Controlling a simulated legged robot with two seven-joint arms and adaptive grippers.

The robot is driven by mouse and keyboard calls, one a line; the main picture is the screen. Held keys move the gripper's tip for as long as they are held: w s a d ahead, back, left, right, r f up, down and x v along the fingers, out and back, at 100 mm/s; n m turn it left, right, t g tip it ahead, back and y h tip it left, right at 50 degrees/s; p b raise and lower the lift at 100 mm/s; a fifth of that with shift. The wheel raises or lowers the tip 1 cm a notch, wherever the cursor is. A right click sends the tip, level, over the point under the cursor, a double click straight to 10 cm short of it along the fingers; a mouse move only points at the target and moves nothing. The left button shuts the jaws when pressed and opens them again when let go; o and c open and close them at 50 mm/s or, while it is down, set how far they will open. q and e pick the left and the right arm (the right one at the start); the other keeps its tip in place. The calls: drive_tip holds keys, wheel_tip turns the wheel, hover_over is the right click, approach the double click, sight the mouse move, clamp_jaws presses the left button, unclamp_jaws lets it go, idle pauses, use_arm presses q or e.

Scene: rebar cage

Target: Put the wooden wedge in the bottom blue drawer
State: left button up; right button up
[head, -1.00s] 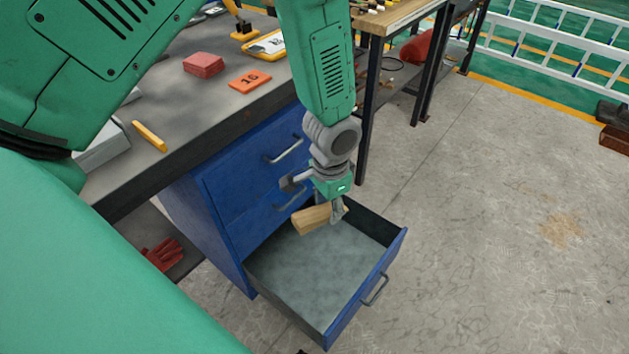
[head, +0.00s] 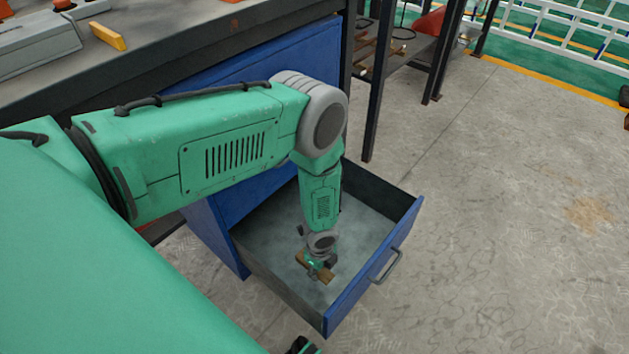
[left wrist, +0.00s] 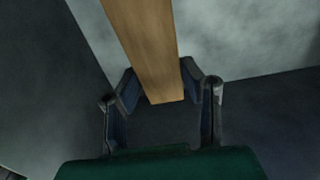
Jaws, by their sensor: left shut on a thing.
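The wooden wedge (head: 318,271) is low inside the open bottom blue drawer (head: 341,303). My left gripper (head: 317,266) points down into the drawer and is shut on the wedge. In the left wrist view the wedge (left wrist: 146,50) runs up from between the two fingers (left wrist: 158,95), and the grey drawer floor shows behind it. I cannot tell whether the wedge touches the floor. The drawer is pulled well out of the blue cabinet (head: 283,75). My right gripper is not clearly seen.
The drawer's front with its handle (head: 385,266) faces right, and its side walls stand around my gripper. A dark workbench top (head: 180,50) with a yellow block (head: 107,36) is above left.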

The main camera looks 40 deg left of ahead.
use_arm(q)
drive_tip(key=b, duration=0.2)
hover_over(319, 284)
drive_tip(key=f, duration=0.3)
drive_tip(key=a+f, duration=0.1)
drive_tip(key=f, duration=0.1)
drive_tip(key=shift+w+d+f, duration=0.1)
drive_tip(key=shift+d+f, duration=0.25)
drive_tip(key=shift+f, duration=0.1)
drive_tip(key=f+b, duration=0.1)
drive_tip(key=f, duration=0.1)
drive_tip(key=shift+d+f+b, duration=0.2)
drive_tip(key=shift+f+b, duration=0.15)
drive_tip(key=shift+a, duration=0.35)
drive_tip(key=o, duration=1.1)
drive_tip(key=shift+c, duration=0.2)
drive_tip(key=shift+o, duration=0.4)
drive_tip(key=shift+d+f, duration=0.1)
drive_tip(key=shift+d, duration=0.2)
use_arm(e)
drive_tip(key=f, duration=0.4)
drive_tip(key=shift+a, duration=0.2)
